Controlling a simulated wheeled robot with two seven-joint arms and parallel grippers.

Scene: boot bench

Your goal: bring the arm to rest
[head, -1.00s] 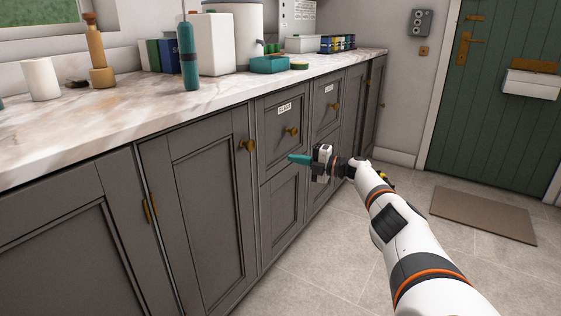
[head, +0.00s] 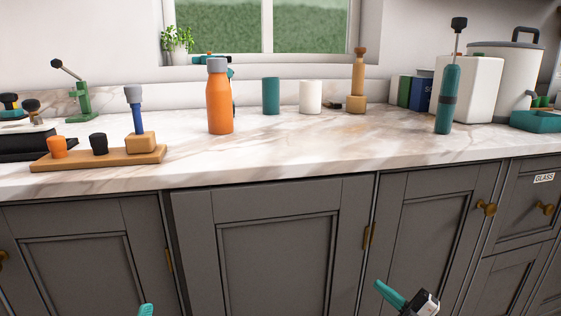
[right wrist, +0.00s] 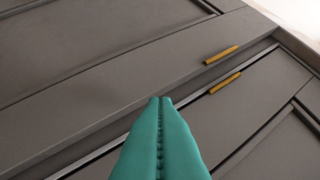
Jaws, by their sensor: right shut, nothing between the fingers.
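My right gripper (head: 388,291) shows at the bottom of the head view, in front of the grey cabinet doors and below the counter. In the right wrist view its teal fingers (right wrist: 160,110) are pressed together with nothing between them, facing a grey cabinet front (right wrist: 110,75). Only a teal fingertip of my left gripper (head: 146,310) shows at the bottom edge of the head view. The rest of it is out of frame, so its opening is hidden.
A marble counter (head: 290,160) runs across above the grey cabinets (head: 275,250). On it stand an orange bottle (head: 220,105), a wooden board (head: 90,160) with several pieces, a teal cup (head: 271,96), a white cup (head: 310,97) and a teal pump (head: 447,100). Brass knobs (head: 486,208) stick out at right.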

